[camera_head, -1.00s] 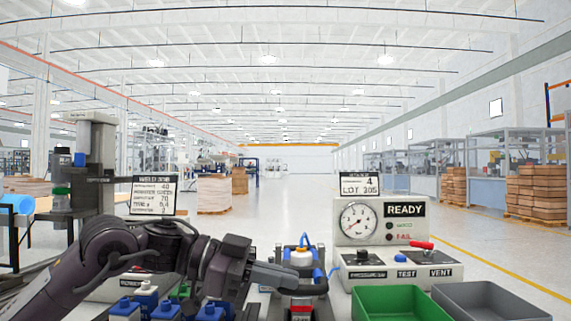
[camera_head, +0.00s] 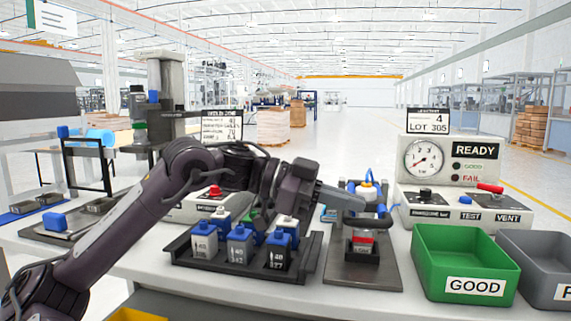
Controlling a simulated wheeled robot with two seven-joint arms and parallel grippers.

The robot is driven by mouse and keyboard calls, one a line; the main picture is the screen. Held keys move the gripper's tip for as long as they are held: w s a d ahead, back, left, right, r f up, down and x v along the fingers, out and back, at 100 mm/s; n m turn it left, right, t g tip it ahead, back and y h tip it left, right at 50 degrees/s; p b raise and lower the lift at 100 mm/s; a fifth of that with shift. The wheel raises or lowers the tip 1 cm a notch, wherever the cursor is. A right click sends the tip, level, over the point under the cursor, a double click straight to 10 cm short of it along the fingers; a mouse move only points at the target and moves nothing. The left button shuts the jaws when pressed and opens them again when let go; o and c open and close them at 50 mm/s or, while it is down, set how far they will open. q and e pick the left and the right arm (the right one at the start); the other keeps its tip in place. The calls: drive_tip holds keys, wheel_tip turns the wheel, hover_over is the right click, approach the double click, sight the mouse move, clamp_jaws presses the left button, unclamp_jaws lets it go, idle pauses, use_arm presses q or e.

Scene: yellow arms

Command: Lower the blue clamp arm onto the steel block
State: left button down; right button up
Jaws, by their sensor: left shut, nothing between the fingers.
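The clamp fixture stands on a dark steel plate (camera_head: 362,272) right of centre. Its blue clamp arm (camera_head: 381,211) shows as blue parts around the nest, with a pale, blue-topped piece behind; its exact angle is hard to tell. A small block with a red band (camera_head: 362,237) sits in the black nest; I take it as the steel block, partly hidden. My left gripper (camera_head: 352,201) is shut and empty, its fingers pointing right, just above and left of the block and beside the blue arm. I cannot tell whether it touches the clamp. My right gripper is not in view.
A black rack (camera_head: 186,254) holds several grey, blue-topped blocks, left of the fixture. A test box with a gauge (camera_head: 447,170) stands behind right. A green GOOD bin (camera_head: 466,264) and a grey bin (camera_head: 540,270) stand at the right. Another plate with a blue-topped piece lies far left.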

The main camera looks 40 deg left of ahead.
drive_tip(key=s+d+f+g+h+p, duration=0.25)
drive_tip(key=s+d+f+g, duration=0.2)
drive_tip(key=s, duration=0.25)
use_arm(q)
drive_tip(key=r+b+v, duration=0.2)
drive_tip(key=b+v, duration=0.1)
drive_tip(key=v, duration=0.7)
drive_tip(key=shift+s, duration=0.25)
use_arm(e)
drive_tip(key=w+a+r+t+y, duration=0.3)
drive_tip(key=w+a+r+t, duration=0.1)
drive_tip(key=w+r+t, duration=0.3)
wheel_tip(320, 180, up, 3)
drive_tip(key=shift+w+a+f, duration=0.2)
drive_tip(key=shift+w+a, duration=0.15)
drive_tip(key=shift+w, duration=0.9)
use_arm(q)
drive_tip(key=shift+d, duration=0.15)
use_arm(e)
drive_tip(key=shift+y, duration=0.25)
